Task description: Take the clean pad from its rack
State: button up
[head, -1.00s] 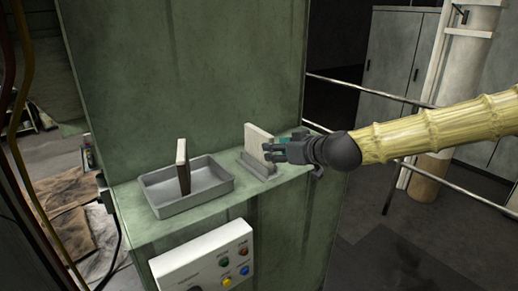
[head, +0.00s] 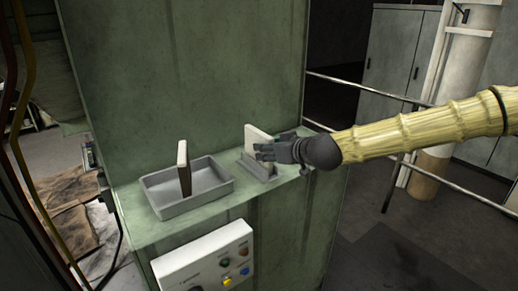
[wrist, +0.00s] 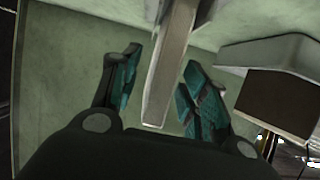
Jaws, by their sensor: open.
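The clean pad (head: 258,137), a pale flat slab, stands upright in a small grey rack (head: 263,173) on the green machine ledge. My gripper (head: 265,152) is at the pad's right side, with its fingers reaching across part of it. In the wrist view, my gripper (wrist: 160,88) is open, its teal-padded fingers on either side of a pale upright slab (wrist: 168,75), which appears to be the clean pad. Gaps show between the slab and both fingers. The fingers hide part of the pad and rack in the head view.
A grey tray (head: 170,208) stands left of the rack, with a second pad (head: 183,165), pale-edged and brown-faced, upright in it. A white button panel (head: 205,262) is below the ledge. The green machine wall rises behind. A rail (head: 345,84) runs at the right.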

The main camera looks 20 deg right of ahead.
jog(key=shift+p+x, duration=0.35)
jog(key=shift+x, duration=1.05)
grip_shut()
